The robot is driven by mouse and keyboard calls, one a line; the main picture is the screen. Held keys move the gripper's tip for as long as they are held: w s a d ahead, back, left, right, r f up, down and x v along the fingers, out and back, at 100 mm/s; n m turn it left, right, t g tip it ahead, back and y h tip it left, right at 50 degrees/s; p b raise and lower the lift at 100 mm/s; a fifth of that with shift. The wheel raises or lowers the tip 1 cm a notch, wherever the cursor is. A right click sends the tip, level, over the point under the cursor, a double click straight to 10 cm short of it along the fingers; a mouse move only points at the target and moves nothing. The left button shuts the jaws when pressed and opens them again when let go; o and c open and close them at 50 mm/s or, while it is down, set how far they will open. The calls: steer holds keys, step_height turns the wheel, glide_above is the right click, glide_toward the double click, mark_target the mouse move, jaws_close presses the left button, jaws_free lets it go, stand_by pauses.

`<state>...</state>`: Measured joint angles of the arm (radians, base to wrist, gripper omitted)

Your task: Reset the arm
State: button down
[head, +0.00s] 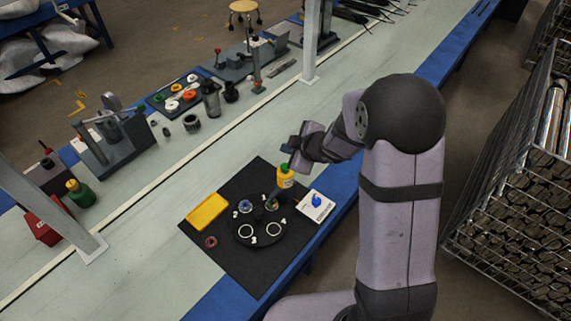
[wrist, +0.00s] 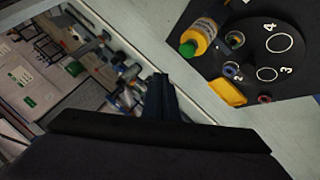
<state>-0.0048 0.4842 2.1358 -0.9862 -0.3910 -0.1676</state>
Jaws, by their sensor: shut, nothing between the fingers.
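My gripper (head: 287,149) is above the far right part of a black mat (head: 255,275) in the head view, close to a yellow bottle (head: 285,178). From this view I cannot tell its exact height. In the wrist view my gripper (wrist: 160,78) points over the pale bench edge, with the bottle (wrist: 200,36) up and to its right. The fingers are shut and empty. A round black plate (head: 258,220) on the mat has numbered circles; small parts sit at circles 1 and 2.
A yellow tray (head: 207,212), a red ring (head: 211,242) and a white card with a blue drop (head: 315,207) lie on the mat. Tools and a dark parts tray (head: 160,104) line the bench's far side. A metal post (head: 311,50) rises behind. A wire crate (head: 515,210) stands right.

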stand_by(0.3)
steer(key=s+d+f+m+g+h, duration=0.6)
steer(key=s+d+f+m, duration=0.2)
steer(key=s+d, duration=0.5)
steer(key=s+a+r+m+g, duration=0.1)
steer(key=s+r+m+g, duration=0.15)
steer(key=s, duration=0.55)
steer(key=s+a+r+m+g, duration=0.1)
steer(key=s+a+m+g, duration=0.15)
steer(key=s, duration=0.65)
step_height(320, 180, up, 8)
steer(key=a+m+t+y+p, duration=0.1)
steer(key=t, duration=0.1)
steer(key=shift+w+a+t+y+p, duration=0.15)
steer(key=shift+w+t+y+p, duration=0.25)
